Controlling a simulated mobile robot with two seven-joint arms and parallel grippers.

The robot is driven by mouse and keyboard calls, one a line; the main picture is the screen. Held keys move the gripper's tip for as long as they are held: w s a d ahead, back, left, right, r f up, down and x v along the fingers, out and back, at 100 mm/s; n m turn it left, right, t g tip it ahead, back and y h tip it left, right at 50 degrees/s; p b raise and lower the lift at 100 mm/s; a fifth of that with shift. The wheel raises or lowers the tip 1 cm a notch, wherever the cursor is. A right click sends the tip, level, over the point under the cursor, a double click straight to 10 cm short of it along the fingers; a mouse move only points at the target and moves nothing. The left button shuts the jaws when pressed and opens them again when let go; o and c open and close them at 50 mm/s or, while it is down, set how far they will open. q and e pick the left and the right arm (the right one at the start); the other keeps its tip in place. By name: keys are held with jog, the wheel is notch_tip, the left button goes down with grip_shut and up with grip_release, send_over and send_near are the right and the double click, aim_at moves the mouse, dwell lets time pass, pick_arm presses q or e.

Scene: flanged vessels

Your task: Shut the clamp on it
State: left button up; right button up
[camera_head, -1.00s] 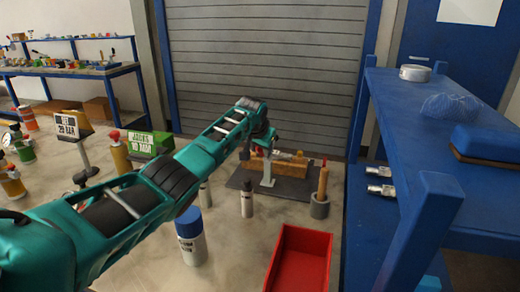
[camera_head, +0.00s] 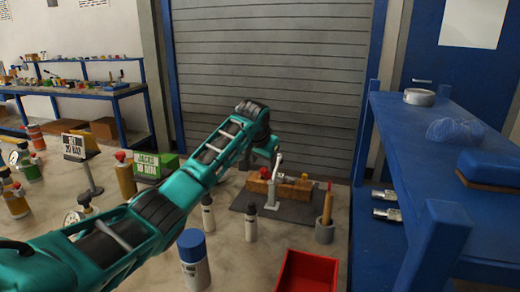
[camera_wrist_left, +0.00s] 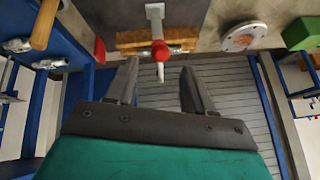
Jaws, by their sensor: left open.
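The clamp (camera_head: 278,167) is a light grey metal piece on a dark plate (camera_head: 243,203), by a wooden block (camera_head: 260,186). In the left wrist view a red knob (camera_wrist_left: 160,53) and a grey rod (camera_wrist_left: 160,73) stand out past the wooden block (camera_wrist_left: 128,38), with a white post (camera_wrist_left: 155,12) beyond. My left gripper (camera_wrist_left: 159,72) is open, with the rod's end between its fingertips and no clear contact. In the head view its arm (camera_head: 225,150) reaches over the plate and its fingers are hard to make out. My right gripper is in no view.
A grey flanged disc (camera_wrist_left: 243,37) lies beside the plate. A wooden handle stands in a grey pot (camera_head: 325,233) to the right. A blue-capped bottle (camera_head: 194,262), dark-capped bottles (camera_head: 251,225) and a red bin (camera_head: 308,272) stand in front. A blue bench (camera_head: 400,130) bounds the right side.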

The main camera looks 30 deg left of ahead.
pick_arm(q)
jog(key=v, duration=0.5)
jog(key=shift+s+d+r, duration=0.1)
jog(key=shift+s+r, duration=0.1)
jog(key=shift+r, duration=0.15)
jog(key=shift+c, duration=0.3)
